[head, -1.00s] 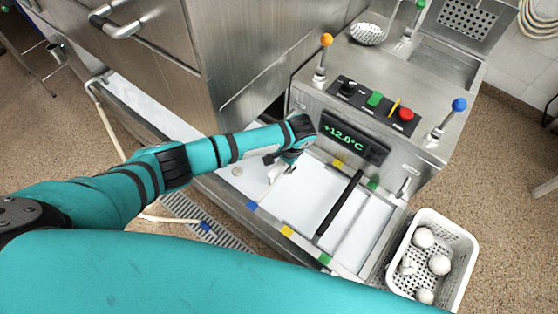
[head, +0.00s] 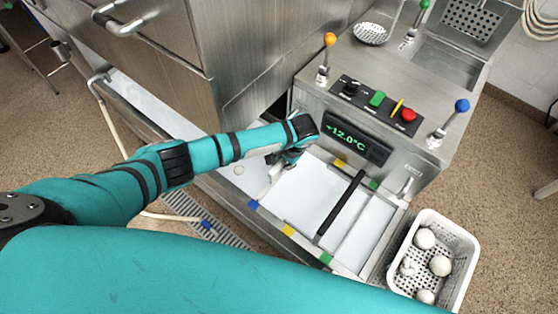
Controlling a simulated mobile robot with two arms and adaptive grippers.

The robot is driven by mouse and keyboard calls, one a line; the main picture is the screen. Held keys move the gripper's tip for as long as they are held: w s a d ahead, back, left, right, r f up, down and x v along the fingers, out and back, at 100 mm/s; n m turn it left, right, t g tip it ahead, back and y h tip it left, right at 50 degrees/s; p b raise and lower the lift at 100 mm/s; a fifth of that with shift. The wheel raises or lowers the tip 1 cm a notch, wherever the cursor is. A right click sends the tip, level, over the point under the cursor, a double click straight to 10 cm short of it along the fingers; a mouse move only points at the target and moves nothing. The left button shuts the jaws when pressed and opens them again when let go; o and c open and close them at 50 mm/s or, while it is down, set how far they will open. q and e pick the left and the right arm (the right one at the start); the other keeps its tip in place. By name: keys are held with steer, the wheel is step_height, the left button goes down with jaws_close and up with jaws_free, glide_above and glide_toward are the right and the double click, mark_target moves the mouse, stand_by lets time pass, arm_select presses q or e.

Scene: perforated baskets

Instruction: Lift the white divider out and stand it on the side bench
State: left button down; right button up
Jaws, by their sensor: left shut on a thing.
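The white tank (head: 300,200) in the steel machine has blue, yellow and green tabs along its rim. My left gripper (head: 287,160) is low over the tank's left part, at the blue-tab end, partly hidden under its own wrist. It is shut on the white divider (head: 268,185), a pale strip running from the gripper down toward the blue tab (head: 253,204). Whether the divider is clear of the floor I cannot tell. A black divider (head: 340,205) stands across the tank further right. My right gripper is not in view.
A panel with a green display (head: 355,137) and upright levers with orange (head: 330,40) and blue (head: 462,105) knobs rise behind the tank. A white perforated basket (head: 462,250) with several white balls stands at right. A pale edge (head: 546,189) shows far right; whether it is the bench is unclear.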

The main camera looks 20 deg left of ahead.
arm_select(q)
steer(key=shift+d, duration=0.15)
steer(key=d, duration=0.1)
steer(key=s+d+p, duration=0.1)
steer(key=d, duration=0.1)
steer(key=d+p, duration=0.1)
steer(key=shift+s+d+r, duration=0.25)
steer(key=shift+s+r, duration=0.15)
stand_by(0.6)
steer(key=shift+d, duration=0.15)
steer(key=shift+r, duration=0.2)
stand_by(0.4)
steer(key=shift+a+p+v, duration=0.25)
steer(key=shift+p+v, duration=0.8)
steer(key=shift+p, duration=0.4)
steer(key=shift+a, duration=0.1)
